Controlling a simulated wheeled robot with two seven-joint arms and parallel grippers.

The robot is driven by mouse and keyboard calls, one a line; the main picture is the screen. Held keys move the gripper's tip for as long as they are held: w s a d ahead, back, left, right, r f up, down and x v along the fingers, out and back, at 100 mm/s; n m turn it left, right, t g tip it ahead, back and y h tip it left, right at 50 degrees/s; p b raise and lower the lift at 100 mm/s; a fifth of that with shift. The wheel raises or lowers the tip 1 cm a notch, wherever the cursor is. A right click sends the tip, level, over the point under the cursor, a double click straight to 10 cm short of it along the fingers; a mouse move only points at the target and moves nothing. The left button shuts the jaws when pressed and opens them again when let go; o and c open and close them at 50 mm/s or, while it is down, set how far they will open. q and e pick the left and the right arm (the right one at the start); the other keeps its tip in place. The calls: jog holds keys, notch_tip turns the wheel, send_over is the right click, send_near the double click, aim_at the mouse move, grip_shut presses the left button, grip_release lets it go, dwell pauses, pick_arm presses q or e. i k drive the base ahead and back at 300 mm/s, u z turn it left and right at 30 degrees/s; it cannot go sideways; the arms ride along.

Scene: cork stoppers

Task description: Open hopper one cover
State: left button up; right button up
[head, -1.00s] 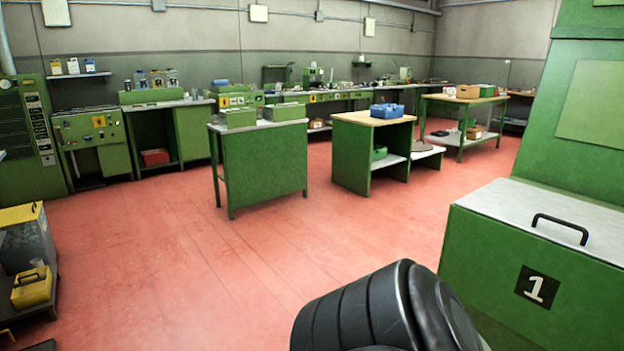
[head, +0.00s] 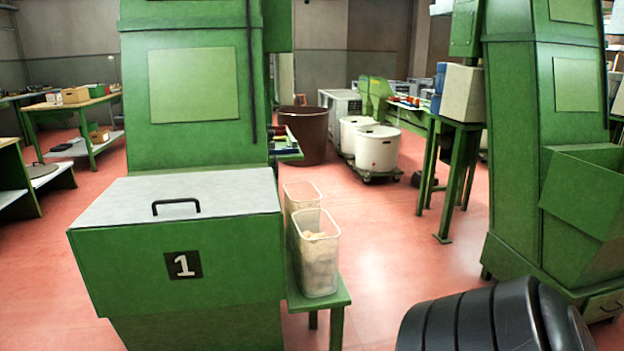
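Hopper one (head: 180,290) is a green box with a black "1" plate (head: 183,265) on its front, left of centre in the head view. Its cover (head: 240,190) is a pale grey sheet lying flat and closed on top. A black handle (head: 176,203) stands on the cover near its front edge. Neither of my grippers shows in the view. A black ribbed part of my own body is at the bottom right, apart from the hopper.
A green stand (head: 342,297) right of the hopper holds two translucent bins (head: 318,278). Another green machine with an open hopper (head: 585,215) stands at the right. White drums (head: 377,150) and a brown tub (head: 303,138) are behind. Red floor (head: 400,245) is clear between.

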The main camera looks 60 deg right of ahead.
aim_at(159, 198)
jog(key=z, duration=1.05)
jog(key=i, duration=0.65)
